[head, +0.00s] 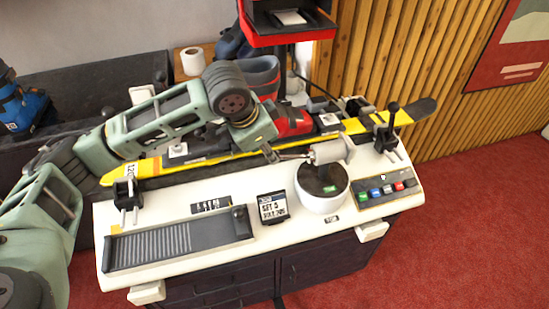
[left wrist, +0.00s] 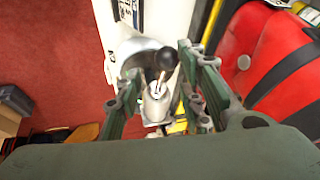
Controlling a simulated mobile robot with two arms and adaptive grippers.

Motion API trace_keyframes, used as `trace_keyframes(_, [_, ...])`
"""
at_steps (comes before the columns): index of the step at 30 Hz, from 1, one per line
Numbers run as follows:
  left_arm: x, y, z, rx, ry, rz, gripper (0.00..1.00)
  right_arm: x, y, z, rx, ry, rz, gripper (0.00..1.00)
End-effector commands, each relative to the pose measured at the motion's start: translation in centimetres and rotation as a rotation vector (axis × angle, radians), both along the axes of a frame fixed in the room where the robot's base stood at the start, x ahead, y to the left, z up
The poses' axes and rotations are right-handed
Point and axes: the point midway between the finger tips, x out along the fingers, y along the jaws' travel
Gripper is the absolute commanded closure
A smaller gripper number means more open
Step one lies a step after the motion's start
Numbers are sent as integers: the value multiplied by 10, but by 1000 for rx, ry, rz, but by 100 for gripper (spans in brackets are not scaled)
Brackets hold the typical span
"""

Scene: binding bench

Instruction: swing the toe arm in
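A grey cylindrical head (head: 330,150) with a thin metal rod on its left side sits above a round white unit (head: 322,203) with a dark face; I take this for the toe arm. In the left wrist view the pale cylinder (left wrist: 155,105) carries a short rod with a black ball knob (left wrist: 168,58). My left gripper (head: 276,154) is at the rod's end, beside the red boot (head: 292,122). Its fingers (left wrist: 163,88) are spread, with the rod and knob showing between them. I cannot tell whether they touch. My right gripper is not in view.
A button panel (head: 388,190), a small display (head: 272,207) and a ribbed tray (head: 180,243) are in front. My left arm crosses above the ski.

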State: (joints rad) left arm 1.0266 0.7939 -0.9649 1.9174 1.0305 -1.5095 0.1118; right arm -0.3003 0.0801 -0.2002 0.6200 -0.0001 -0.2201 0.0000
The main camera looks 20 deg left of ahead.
Motion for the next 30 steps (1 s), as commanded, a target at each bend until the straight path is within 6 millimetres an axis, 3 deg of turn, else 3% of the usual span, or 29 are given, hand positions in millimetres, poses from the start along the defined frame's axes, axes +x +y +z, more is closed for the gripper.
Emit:
trace_keyframes(4, [5, 1, -7, 1, 4, 5, 64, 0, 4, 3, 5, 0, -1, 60])
trace_keyframes(12, [22, -5, -45, 3, 3, 4, 64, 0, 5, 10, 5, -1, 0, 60])
trace_keyframes(18, [30, -9, -64, 2, 1, 4, 64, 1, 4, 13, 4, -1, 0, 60])
trace_keyframes(27, [32, -9, -68, 2, -1, 3, 64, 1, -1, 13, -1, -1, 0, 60])
trace_keyframes(30, [32, -9, -68, 2, -1, 3, 71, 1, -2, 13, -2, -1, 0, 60])
